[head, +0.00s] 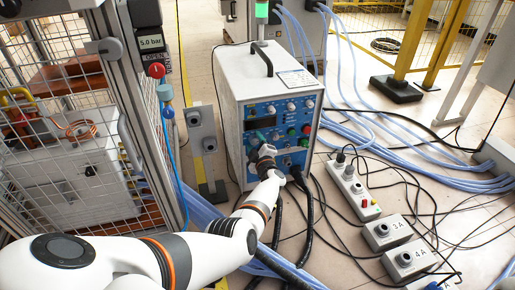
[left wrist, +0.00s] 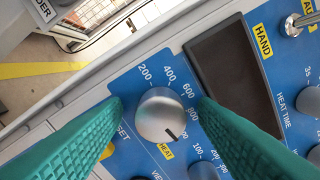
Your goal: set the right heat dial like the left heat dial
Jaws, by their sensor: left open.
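My left gripper (head: 264,153) reaches the blue panel (head: 290,131) of the white heater box in the head view. In the left wrist view its green fingers (left wrist: 160,103) are open, one on each side of a silver dial (left wrist: 160,114), with gaps between. The dial's scale reads 200, 400, 600, 800, and a yellow HEAT tag sits below it. Its black mark points to the lower right. Another dial (left wrist: 203,171) is partly cut off at the bottom. I cannot tell which heat dial is left or right. My right gripper is out of view.
A dark display (left wrist: 235,62) and a toggle switch (left wrist: 296,22) lie beside the dial. Several white knobs and coloured buttons are on the panel. A wire cage (head: 75,110) stands left. Hoses, cables and grey dial boxes (head: 405,258) clutter the floor at right.

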